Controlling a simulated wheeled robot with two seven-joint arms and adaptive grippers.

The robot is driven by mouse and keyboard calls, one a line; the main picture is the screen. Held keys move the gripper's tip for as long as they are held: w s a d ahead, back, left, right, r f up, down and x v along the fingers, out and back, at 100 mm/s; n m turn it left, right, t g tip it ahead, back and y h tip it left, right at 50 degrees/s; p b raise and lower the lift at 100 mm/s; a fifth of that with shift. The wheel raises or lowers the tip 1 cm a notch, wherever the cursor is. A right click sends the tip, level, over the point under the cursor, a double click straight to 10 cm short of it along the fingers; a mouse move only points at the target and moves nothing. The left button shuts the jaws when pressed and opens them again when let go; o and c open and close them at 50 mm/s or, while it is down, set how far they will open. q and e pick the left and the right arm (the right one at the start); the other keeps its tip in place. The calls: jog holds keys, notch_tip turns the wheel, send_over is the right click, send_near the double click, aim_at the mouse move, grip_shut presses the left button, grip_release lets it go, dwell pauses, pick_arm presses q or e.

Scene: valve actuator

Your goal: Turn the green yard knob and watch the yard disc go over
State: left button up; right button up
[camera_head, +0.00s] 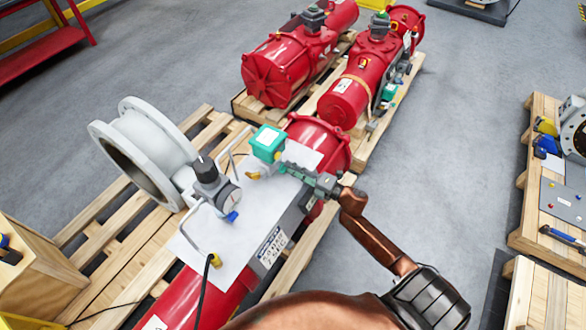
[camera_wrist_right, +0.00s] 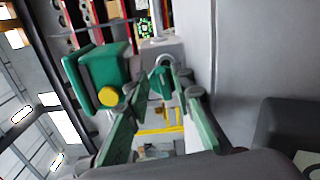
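A green box (camera_head: 268,143) stands on the pale top plate of the near red valve actuator (camera_head: 320,140). In the right wrist view the green box (camera_wrist_right: 100,75) has a round yellow button on its face. A small green knob (camera_wrist_right: 161,84) sits beside it, between my right gripper's green fingers. My right gripper (camera_head: 285,169) reaches in from the right, low over the plate. In its wrist view the fingers (camera_wrist_right: 160,95) stand apart on either side of the knob, with gaps showing. I cannot pick out the yard disc. My left gripper is out of view.
Thin bent tubes rise from the plate. More red actuators (camera_head: 290,65) lie on pallets behind.

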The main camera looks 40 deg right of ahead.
jog(key=shift+a+f, duration=0.15)
jog(key=shift+f, duration=0.1)
